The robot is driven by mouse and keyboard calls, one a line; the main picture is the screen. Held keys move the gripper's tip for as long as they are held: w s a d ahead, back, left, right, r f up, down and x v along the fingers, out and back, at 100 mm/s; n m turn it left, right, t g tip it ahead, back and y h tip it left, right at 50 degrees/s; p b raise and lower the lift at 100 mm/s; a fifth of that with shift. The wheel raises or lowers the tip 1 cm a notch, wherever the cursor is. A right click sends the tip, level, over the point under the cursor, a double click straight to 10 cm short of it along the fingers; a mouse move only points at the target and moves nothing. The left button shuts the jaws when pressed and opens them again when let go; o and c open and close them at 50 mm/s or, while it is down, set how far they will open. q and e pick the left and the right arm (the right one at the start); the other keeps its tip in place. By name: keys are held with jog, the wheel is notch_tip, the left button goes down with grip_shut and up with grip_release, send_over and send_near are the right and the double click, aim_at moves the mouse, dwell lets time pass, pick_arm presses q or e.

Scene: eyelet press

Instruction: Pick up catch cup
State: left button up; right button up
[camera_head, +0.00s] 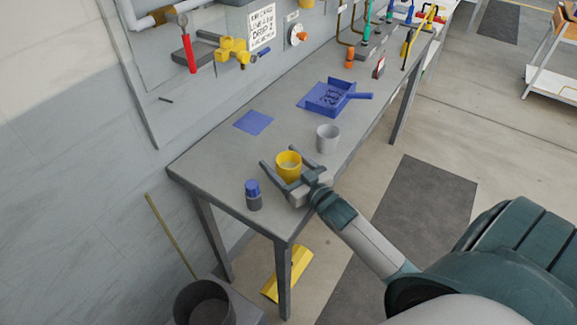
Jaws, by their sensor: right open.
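A yellow cup (288,168) stands upright on the grey table, near its front end. My right gripper (284,158) reaches in from the lower right, with one finger on each side of the yellow cup. The jaws are open, and I cannot tell whether a finger touches the cup. The cup's lower front is partly hidden by the gripper. A light grey cup (327,139) stands upright just beyond and to the right of the gripper. Which of the two is the catch cup is not marked. My left gripper is not in view.
A blue-capped grey bottle (254,196) stands left of the gripper near the edge of the table (205,170). A flat blue square (253,122) and a blue dustpan-like tray (328,97) lie farther back. A wall panel with a red-handled fixture (188,54) borders the table's left side.

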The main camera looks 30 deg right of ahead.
jog(key=shift+w, duration=0.5)
jog(key=c, duration=1)
jog(key=shift+o, duration=0.2)
jog(key=shift+r, duration=0.1)
